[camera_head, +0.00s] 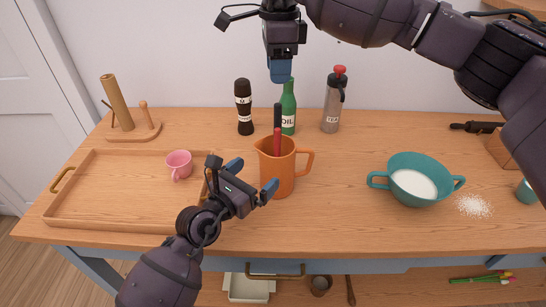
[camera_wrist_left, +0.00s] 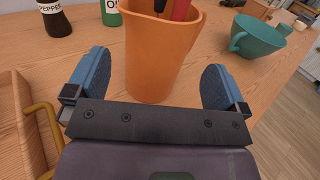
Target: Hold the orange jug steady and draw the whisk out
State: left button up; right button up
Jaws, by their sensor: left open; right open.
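The orange jug (camera_head: 281,178) stands upright on the wooden counter, its handle to the right. Two handles rise out of it, a red one (camera_head: 277,143) and a black one (camera_head: 277,115); their lower ends are hidden inside, so I cannot tell which is the whisk. My left gripper (camera_head: 252,180) is open at the jug's near left side. In the left wrist view the jug (camera_wrist_left: 158,62) stands between the two blue fingers, with gaps on both sides. My right gripper (camera_head: 280,72) is above and behind the jug, pointing down, with nothing in it.
A wooden tray (camera_head: 110,228) with a pink cup (camera_head: 179,164) lies to the left. A pepper mill (camera_head: 244,108), a green oil bottle (camera_head: 289,106) and a grey flask (camera_head: 333,104) stand behind the jug. A teal bowl (camera_head: 413,164) of white powder stands to the right.

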aim_at(266, 165)
pick_arm(q)
jog(key=x, duration=0.7)
jog(key=shift+w+d, duration=0.2)
